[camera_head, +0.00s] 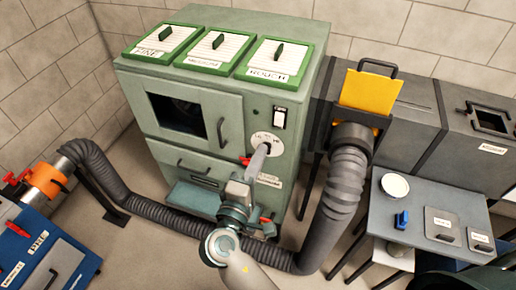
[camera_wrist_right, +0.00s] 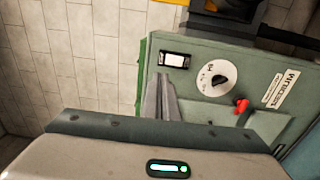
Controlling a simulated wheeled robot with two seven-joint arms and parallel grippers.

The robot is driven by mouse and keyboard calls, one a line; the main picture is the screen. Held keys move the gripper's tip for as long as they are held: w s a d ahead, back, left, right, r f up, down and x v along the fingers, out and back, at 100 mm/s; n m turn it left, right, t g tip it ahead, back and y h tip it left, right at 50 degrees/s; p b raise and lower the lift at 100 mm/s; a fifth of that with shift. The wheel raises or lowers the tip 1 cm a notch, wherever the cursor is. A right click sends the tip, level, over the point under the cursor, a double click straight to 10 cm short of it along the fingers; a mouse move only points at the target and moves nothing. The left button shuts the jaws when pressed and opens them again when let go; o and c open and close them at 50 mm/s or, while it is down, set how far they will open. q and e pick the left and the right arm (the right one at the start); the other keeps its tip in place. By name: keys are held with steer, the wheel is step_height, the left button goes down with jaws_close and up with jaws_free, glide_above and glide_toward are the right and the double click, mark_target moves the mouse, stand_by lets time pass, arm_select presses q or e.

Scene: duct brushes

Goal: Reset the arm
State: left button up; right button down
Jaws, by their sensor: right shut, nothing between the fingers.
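My right arm enters the head view from the bottom. Its gripper (camera_head: 263,151) is in front of the green cabinet (camera_head: 215,88), its tip overlapping the dial plate (camera_head: 269,138) there. In the right wrist view the shut, empty fingers (camera_wrist_right: 162,82) appear left of the dial (camera_wrist_right: 216,78) and below the switch (camera_wrist_right: 174,60); whether they touch the cabinet I cannot tell. A red lever (camera_wrist_right: 242,106) is below the dial. My left gripper is not in view.
Three green-framed pads lie on the cabinet, including the rough one (camera_head: 268,60). A grey hose (camera_head: 340,190) curves around the cabinet's front. A yellow plate (camera_head: 367,92) stands upright above its right end. A side table (camera_head: 405,225) holds a white disc and blue clip.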

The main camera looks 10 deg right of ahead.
step_height(320, 180, down, 34)
steer(key=a+n+g+y+b, duration=0.2)
steer(key=a+n+g+y, duration=0.15)
steer(key=y, duration=0.35)
steer(key=s+d+f+m+g+y, duration=0.1)
steer(key=s+f+g, duration=0.1)
steer(key=s+f, duration=0.35)
steer(key=s+d+f+m+g, duration=0.1)
steer(key=s+d+f+g, duration=0.15)
steer(key=f, duration=0.65)
steer(key=s+d+f+m+g+y+b, duration=0.1)
steer(key=s+d+f+m+g, duration=0.15)
steer(key=s+f, duration=0.65)
steer(key=s+d+f+m+g+y+b, duration=0.1)
steer(key=s+d+f, duration=0.2)
steer(key=s+f, duration=0.55)
steer(key=s+d+f+m+g, duration=0.1)
steer(key=s+d+f+m, duration=0.2)
steer(key=s, duration=0.6)
steer(key=s+d+f+m+g+b, duration=0.1)
steer(key=s+d+f+m, duration=0.2)
steer(key=s, duration=0.7)
steer(key=shift+d+f+m+g, duration=0.4)
steer(key=shift+d+f, duration=0.2)
steer(key=shift+d, duration=0.45)
